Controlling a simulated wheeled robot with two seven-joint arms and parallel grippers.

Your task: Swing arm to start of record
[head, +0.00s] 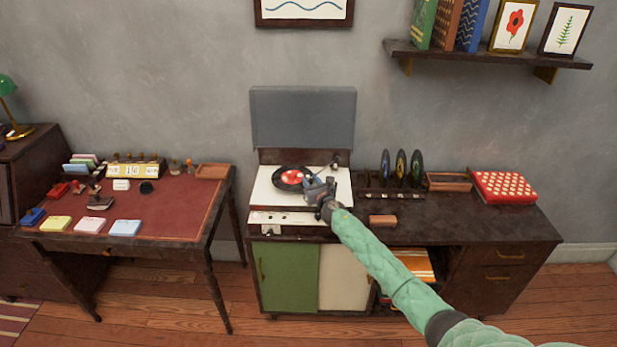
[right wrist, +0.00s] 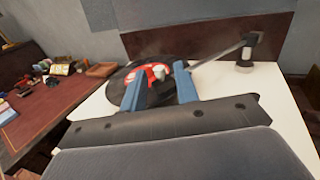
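The record player (head: 263,197) has a white deck and a raised grey lid. A black record (head: 283,184) with a red label lies on it, and the record also shows in the right wrist view (right wrist: 122,92). The tonearm (right wrist: 217,54) runs from its post at the back right of the deck toward my right gripper's right finger, which hides its front end. My right gripper (head: 318,187) is low over the record's right side. In the right wrist view its blue fingers (right wrist: 159,78) are spread apart, with a small dark piece between them that I cannot make out. My left gripper is out of view.
A rack with several upright records (head: 401,167) stands right of the player, beside a wooden tray (head: 449,181) and a red dotted box (head: 504,187). A brown block (head: 382,220) lies near the front. A desk with a red top (head: 185,205) stands at left.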

